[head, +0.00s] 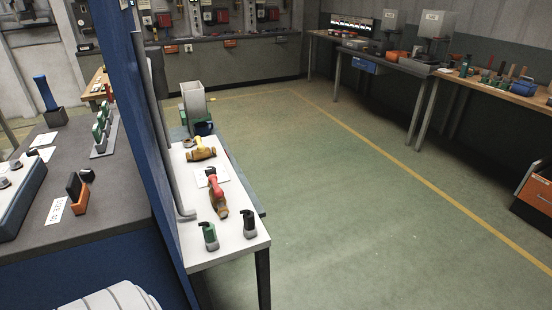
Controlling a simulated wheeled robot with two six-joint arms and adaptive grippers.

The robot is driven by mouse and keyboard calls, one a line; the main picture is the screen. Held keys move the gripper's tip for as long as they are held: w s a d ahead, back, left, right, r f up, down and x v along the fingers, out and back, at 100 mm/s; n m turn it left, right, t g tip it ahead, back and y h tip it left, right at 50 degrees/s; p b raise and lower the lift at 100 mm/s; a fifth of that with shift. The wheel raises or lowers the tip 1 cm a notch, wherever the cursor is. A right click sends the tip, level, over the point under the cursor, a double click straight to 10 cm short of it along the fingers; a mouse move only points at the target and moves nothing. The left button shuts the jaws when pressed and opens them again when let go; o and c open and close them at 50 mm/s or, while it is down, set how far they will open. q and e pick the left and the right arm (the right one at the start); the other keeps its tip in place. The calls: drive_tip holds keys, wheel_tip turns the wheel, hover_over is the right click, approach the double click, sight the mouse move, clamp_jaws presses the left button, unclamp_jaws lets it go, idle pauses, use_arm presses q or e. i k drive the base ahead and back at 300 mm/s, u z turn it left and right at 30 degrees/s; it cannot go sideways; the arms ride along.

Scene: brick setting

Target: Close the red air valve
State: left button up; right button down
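The red air valve (217,196) has a red lever and a brass-coloured body. It sits on the narrow white table (235,246), near the middle of its length. The lever lies roughly in line with the body, pointing away from me; I cannot tell for sure whether it is open or closed. A similar valve with a yellow handle (201,153) sits farther back on the same table. Neither gripper shows in the head view.
A green-and-grey piece (209,236) and a black piece (250,223) stand at the table's near end. A blue partition (130,110) borders its left side, with a grey bench (120,190) beyond. The green floor (340,200) to the right is clear.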

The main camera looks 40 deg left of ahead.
sight(218, 192)
drive_tip(key=u, duration=0.05)
drive_tip(key=i, duration=0.9)
drive_tip(key=u, duration=3.1)
drive_tip(key=i, duration=0.5)
drive_tip(key=z, duration=0.05)
